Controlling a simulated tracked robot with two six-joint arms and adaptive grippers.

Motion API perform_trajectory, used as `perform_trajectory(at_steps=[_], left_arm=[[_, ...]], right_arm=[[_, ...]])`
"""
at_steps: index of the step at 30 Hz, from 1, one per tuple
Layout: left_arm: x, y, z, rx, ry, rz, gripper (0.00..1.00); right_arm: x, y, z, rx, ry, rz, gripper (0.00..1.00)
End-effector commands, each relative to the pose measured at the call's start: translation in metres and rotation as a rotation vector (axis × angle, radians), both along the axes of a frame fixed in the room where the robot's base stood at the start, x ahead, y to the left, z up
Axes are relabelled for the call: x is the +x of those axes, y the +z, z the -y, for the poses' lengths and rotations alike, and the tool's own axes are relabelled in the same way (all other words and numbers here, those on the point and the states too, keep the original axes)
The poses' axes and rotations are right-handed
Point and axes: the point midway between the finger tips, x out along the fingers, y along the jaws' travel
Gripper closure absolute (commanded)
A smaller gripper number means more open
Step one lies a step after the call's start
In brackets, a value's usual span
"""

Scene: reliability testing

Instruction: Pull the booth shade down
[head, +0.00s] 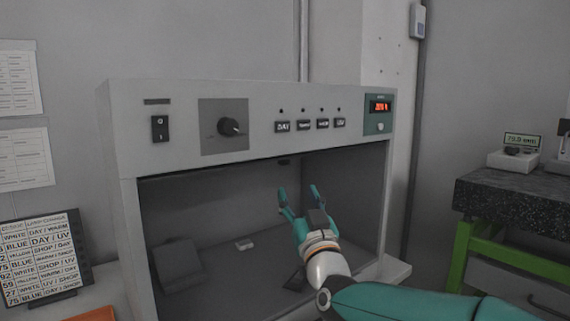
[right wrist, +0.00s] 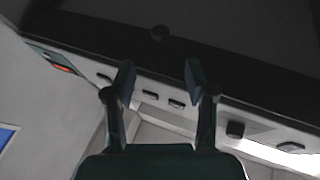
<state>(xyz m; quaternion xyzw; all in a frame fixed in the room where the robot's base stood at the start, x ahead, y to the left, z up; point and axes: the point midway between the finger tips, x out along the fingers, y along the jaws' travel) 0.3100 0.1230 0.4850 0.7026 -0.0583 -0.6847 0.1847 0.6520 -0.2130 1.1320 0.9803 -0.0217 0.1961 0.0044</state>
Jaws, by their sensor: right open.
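The booth (head: 250,152) is a light grey cabinet with a dark, open-fronted inside. Most of its front opening is uncovered. A small dark tab (head: 284,161) sits at the top of the opening, under the control panel; I cannot tell for sure that it belongs to the shade. My right gripper (head: 299,190) is open and empty, in front of the opening, below and slightly right of the tab, fingers pointing up. My left gripper is out of view.
The control panel has a rocker switch (head: 160,128), a dial (head: 229,127), several buttons and a red display (head: 380,106). Inside the booth are a dark slanted block (head: 178,265) and a small light piece (head: 244,244). A label board (head: 42,258) stands left; a speckled bench (head: 515,205) stands right.

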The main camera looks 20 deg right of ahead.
Motion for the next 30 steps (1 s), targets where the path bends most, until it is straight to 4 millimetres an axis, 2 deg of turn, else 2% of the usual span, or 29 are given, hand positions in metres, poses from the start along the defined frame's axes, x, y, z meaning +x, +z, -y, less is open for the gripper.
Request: perform_trajectory(at_steps=[1, 6, 15, 21, 30], left_arm=[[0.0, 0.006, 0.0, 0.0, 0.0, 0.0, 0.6], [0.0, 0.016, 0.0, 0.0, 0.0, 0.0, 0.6], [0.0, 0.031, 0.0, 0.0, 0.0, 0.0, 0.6], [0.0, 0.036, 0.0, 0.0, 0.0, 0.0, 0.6], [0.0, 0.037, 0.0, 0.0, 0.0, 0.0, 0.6]], right_arm=[[0.012, 0.006, 0.0, -0.001, 0.0, -0.002, 0.45], [0.043, 0.019, 0.001, 0.001, 0.001, -0.002, 0.45], [0.088, 0.037, 0.004, 0.0, 0.001, -0.003, 0.45], [0.103, 0.042, 0.004, 0.0, 0.001, -0.002, 0.45], [0.106, 0.043, 0.005, 0.0, 0.001, -0.002, 0.45]])
